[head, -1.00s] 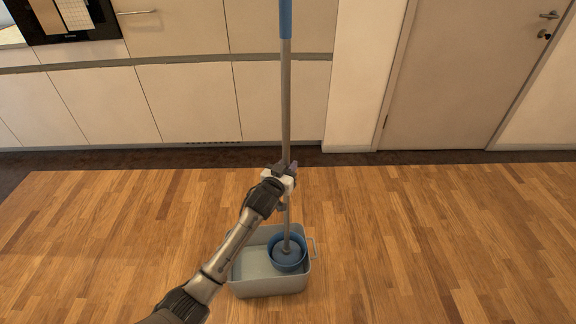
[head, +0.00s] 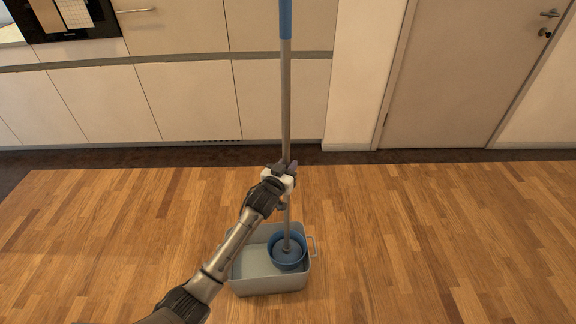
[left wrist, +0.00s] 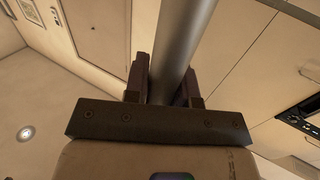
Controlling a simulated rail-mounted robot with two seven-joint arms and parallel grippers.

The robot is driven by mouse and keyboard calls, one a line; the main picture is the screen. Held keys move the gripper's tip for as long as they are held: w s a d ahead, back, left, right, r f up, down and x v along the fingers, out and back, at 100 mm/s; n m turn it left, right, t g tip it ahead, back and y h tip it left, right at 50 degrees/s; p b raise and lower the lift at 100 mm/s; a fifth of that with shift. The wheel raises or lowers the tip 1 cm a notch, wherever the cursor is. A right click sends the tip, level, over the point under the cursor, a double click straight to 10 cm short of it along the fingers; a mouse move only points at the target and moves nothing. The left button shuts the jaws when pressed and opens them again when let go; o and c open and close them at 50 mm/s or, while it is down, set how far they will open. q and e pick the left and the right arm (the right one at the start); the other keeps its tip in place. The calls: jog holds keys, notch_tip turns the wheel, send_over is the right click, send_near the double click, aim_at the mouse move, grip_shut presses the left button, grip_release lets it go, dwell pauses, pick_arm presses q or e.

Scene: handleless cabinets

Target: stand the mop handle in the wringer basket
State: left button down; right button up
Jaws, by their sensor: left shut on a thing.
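The mop handle (head: 286,100) is a grey pole with a blue top end, standing upright in the head view. Its lower end has a blue mop head (head: 287,254) that sits within the round blue wringer basket (head: 275,265) on the right side of the pale grey bucket (head: 256,284). My left gripper (head: 284,170) is shut on the pole above the bucket. The left wrist view shows the pole (left wrist: 182,40) between the two fingers (left wrist: 166,85). The underside of the mop head is hidden in the basket. My right gripper is not in view.
The bucket stands on a wooden floor (head: 430,240) that is clear around it. Handleless cabinets (head: 190,100) with an oven (head: 65,20) stand at the back left. A closed door (head: 455,90) is at the back right.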

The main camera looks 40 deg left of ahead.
pick_arm(q)
jog(key=shift+f, duration=0.3)
jog(key=c, duration=0.9)
grip_release()
jog(key=shift+o, duration=0.2)
jog(key=p+v, duration=0.6)
jog(key=v, duration=0.7)
jog(key=shift+s, duration=0.35)
jog(key=shift+d, duration=0.1)
